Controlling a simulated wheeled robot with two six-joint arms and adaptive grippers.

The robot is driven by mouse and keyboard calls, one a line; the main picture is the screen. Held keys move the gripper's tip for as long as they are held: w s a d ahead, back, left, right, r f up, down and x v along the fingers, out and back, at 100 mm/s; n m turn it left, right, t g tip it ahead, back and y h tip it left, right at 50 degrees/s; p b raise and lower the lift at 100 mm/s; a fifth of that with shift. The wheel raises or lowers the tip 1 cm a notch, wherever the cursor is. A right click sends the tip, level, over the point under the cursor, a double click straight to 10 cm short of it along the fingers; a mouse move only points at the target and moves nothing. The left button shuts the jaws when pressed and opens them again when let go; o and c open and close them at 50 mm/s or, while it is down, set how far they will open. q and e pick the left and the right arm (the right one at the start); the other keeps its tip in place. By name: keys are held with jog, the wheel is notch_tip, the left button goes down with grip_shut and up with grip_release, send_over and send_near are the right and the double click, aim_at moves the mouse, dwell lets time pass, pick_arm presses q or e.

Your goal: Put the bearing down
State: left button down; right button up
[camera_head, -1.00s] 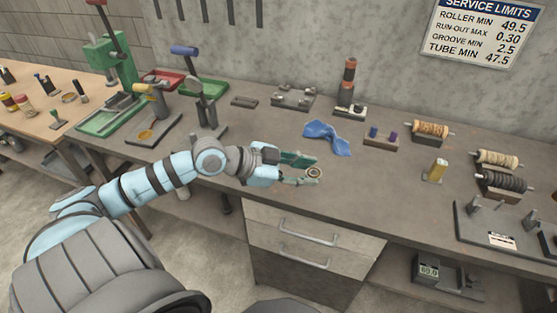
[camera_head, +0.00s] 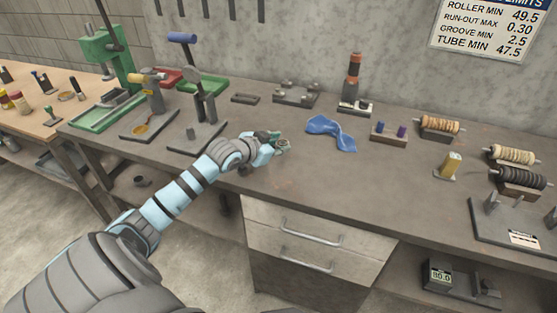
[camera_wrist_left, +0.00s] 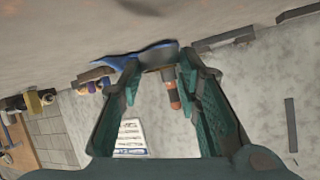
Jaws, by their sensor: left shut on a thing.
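My left gripper (camera_head: 280,144) is over the workbench, left of the blue cloth. Its fingers are shut on the bearing (camera_head: 284,147), a small pale ring at the fingertips that is mostly hidden and blurred in the head view. I cannot tell whether the bearing touches the bench top. My right gripper is not in view.
The blue cloth (camera_head: 331,131) lies right of the gripper. A grey stand with a blue-handled lever (camera_head: 198,105) is on the left. A small block with pegs (camera_head: 389,134) and wound rollers (camera_head: 440,125) stand farther right. The bench front (camera_head: 330,185) is clear.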

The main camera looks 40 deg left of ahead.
aim_at(278, 163)
pick_arm(q)
notch_tip(278, 163, down, 4)
jog(key=shift+s+d+f+b, duration=0.1)
jog(key=shift+f+b, duration=0.05)
jog(key=shift+b, duration=0.35)
jog(key=c, duration=1.4)
grip_release()
jog(key=shift+c, duration=0.2)
jog(key=shift+s, duration=0.1)
jog(key=p+v, duration=0.2)
jog(key=v, duration=0.2)
jog(key=p+v, duration=0.3)
jog(key=v, duration=0.1)
jog(key=p+v, duration=0.2)
jog(key=v, duration=0.2)
jog(key=shift+r+p, duration=0.3)
jog(key=shift+p, duration=0.1)
jog(key=shift+f, duration=0.25)
